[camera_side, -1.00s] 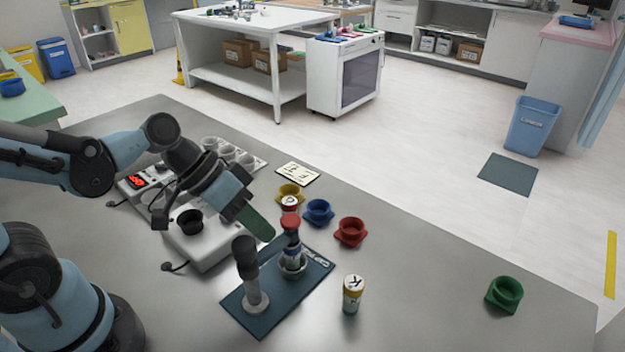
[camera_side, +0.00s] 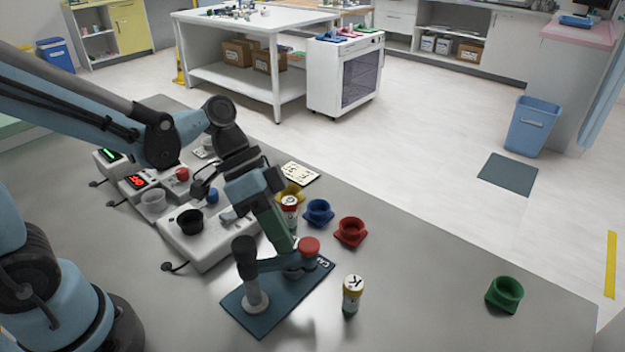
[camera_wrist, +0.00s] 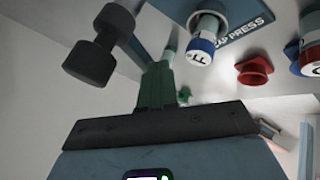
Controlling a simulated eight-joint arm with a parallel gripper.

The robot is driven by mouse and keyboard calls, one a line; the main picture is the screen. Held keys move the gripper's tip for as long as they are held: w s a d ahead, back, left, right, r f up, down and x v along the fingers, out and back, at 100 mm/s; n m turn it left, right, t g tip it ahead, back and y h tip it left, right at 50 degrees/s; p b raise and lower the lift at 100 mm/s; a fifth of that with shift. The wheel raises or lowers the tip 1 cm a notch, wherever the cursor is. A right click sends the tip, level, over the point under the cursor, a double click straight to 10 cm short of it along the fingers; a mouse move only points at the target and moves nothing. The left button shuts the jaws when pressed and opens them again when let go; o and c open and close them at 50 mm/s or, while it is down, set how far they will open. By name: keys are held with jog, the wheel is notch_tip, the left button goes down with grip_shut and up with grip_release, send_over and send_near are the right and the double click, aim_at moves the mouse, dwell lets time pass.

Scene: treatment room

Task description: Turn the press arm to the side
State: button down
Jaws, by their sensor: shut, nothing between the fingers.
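The cap press stands on a dark teal base plate (camera_side: 243,317). Its post (camera_side: 255,287) has a dark grey top, also seen in the wrist view (camera_wrist: 88,62). The light blue press arm (camera_side: 278,264) reaches right from the post to a red knob (camera_side: 309,246). My gripper (camera_side: 290,246) is shut and empty, its green fingers pointing down just behind the press arm, close to the knob. I cannot tell whether they touch it.
A yellow-capped vial (camera_side: 352,294) stands right of the plate. Blue (camera_side: 318,212), red (camera_side: 350,232) and yellow (camera_side: 291,191) holders are behind; a green holder (camera_side: 504,294) is far right. White devices (camera_side: 207,243) stand left. The table is clear between the vial and green holder.

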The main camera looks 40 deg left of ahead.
aim_at(294, 258)
jog(key=shift+s+d+m+g, duration=0.15)
jog(key=shift+s+d+m, duration=0.15)
jog(key=shift+d, duration=0.3)
jog(key=shift+s+d+m+g, duration=0.15)
jog(key=shift+s+d+g, duration=0.1)
jog(key=shift+d, duration=0.35)
jog(key=shift+s+d+m+g, duration=0.1)
jog(key=shift+s+d+m, duration=0.2)
jog(key=shift+d, duration=0.3)
jog(key=shift+w, duration=0.1)
jog(key=shift+w, duration=0.3)
jog(key=w+a+r, duration=0.5)
jog(key=w+r, duration=0.2)
jog(key=r, duration=0.1)
jog(key=s+a+f+n+t+y, duration=0.2)
jog(key=s+a+n+t+y, duration=0.1)
jog(key=a+n+t, duration=0.1)
jog(key=s+a+f+n+t+y, duration=0.2)
jog(key=s+a+n+t+y, duration=0.1)
jog(key=a+n, duration=0.4)
jog(key=shift+a+t+y, duration=0.35)
jog(key=shift+t+y, duration=0.35)
